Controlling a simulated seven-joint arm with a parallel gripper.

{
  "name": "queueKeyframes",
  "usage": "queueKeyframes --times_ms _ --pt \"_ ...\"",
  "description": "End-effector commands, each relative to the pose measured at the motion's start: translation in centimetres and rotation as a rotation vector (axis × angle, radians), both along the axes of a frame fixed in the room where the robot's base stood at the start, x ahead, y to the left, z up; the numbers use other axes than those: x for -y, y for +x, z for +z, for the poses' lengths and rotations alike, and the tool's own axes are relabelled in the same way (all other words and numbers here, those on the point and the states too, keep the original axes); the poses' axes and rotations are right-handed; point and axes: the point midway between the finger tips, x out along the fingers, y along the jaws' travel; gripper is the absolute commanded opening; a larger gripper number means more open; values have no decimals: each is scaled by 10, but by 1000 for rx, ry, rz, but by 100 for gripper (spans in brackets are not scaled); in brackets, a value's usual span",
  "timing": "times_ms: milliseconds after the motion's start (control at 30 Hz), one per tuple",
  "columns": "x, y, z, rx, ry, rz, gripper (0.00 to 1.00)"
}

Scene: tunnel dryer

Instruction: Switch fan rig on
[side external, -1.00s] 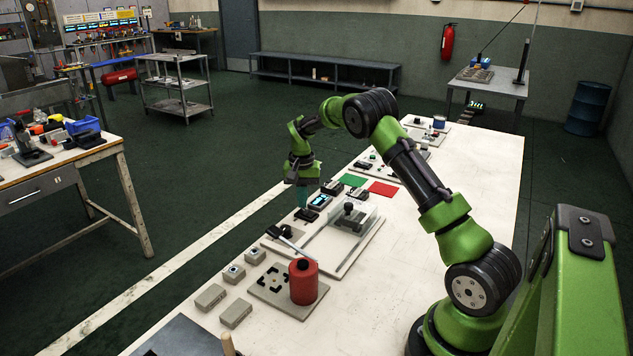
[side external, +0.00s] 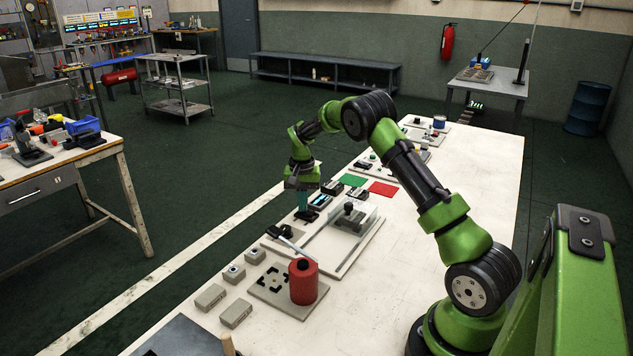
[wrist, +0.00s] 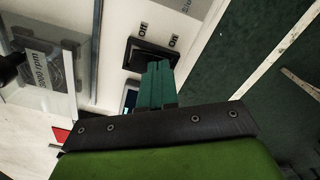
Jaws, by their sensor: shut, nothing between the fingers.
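The fan rig's black rocker switch (wrist: 150,54) sits on a pale panel, with labels beside it that appear to read Off and On. It also shows small and dark in the side view (side external: 306,215). My gripper (wrist: 159,66) has its teal fingers together and empty, with the tips over the switch's near edge. In the side view my gripper (side external: 302,211) points down at the switch. I cannot tell whether the tips touch it or which way the rocker is tilted. The fan rig (side external: 350,216) has a clear guard; its rpm label (wrist: 42,68) shows in the wrist view.
A small lit display (side external: 321,199) stands just behind the switch. A red cylinder (side external: 303,283) stands on a grey plate in front. Green (side external: 353,180) and red (side external: 383,189) squares lie farther back. The white bench (side external: 440,200) is clear on the right.

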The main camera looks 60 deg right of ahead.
Motion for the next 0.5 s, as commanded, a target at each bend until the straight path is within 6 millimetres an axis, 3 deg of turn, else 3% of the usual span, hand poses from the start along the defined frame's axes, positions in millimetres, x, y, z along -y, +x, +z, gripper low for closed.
queueKeyframes --times_ms 500 --pt "1 1 40 2 -2 1 0"
